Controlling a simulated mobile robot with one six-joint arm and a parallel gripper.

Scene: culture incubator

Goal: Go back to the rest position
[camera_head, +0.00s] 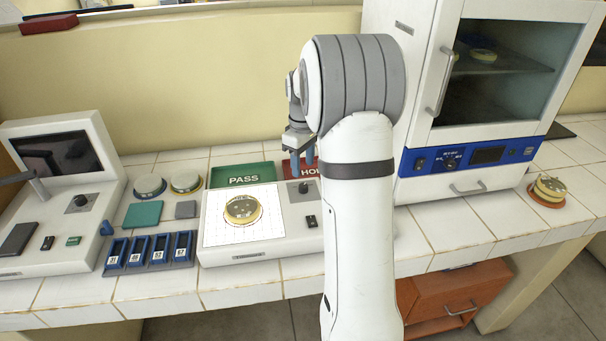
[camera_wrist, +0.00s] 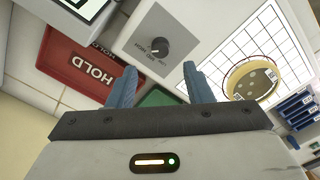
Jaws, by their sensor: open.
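My gripper (camera_wrist: 157,88) is open, with two blue fingers apart and nothing between them in the wrist view. In the head view my gripper (camera_head: 303,156) is partly hidden behind my arm, above the counter near the red HOLD tray (camera_head: 293,168). The HOLD tray also shows in the wrist view (camera_wrist: 72,80), left of the fingers. A gold-rimmed dish (camera_head: 242,209) lies on the white gridded plate (camera_head: 272,226) of a bench device. It also shows in the wrist view (camera_wrist: 251,80), right of the fingers and apart from them.
The green PASS tray (camera_head: 243,176) lies behind the gridded device. The incubator (camera_head: 415,140) stands right with its door shut and dishes inside. A stacked dish (camera_head: 549,188) stands at far right. Blue slots (camera_head: 151,250), lidded dishes (camera_head: 186,182) and a screen device (camera_head: 60,150) are left.

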